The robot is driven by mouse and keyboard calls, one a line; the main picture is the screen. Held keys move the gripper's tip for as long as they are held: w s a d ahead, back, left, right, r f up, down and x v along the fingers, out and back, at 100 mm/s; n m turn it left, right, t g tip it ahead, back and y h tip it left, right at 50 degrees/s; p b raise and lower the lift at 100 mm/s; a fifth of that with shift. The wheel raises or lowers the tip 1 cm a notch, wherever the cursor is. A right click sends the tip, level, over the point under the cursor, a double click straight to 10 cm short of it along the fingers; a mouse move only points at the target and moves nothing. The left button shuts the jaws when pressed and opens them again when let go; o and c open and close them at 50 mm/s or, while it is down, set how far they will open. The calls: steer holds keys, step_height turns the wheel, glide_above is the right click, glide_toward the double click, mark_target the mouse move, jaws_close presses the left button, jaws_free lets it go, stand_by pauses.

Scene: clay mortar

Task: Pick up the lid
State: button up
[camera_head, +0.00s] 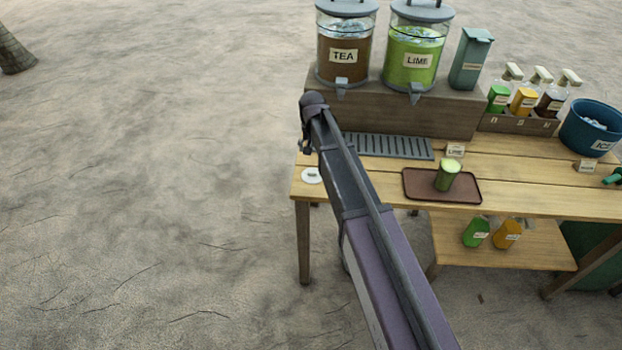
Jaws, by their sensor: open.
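A small white round lid (312,176) lies flat on the left end of the wooden table, close to its front edge. A dark mark shows at its middle. My arm reaches up from the bottom of the view, and my gripper (305,146) hangs from its far end, pointing down. In the picture the gripper is just above the lid, apart from it. It is small and partly hidden by my arm, open, with nothing seen in it. A cup of green drink (447,176) stands without a lid on a brown tray (416,187).
A raised wooden shelf (430,108) holds tea (346,75) and lime (408,72) dispensers and a grey-green container (471,60). A drip grate (388,147) lies before it. Syrup bottles and a blue ice bucket (592,130) stand at the right. The ground left is clear.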

steer(key=b, duration=0.5)
glide_above(313, 170)
steer(key=shift+s+f, duration=0.2)
steer(key=shift+f, duration=2.45)
step_height(313, 170, down, 4)
steer(key=b, duration=0.3)
steer(key=shift+r, duration=0.25)
steer(key=shift+f+b, duration=0.85)
steer(key=shift+b, duration=0.1)
steer(key=c, duration=0.8)
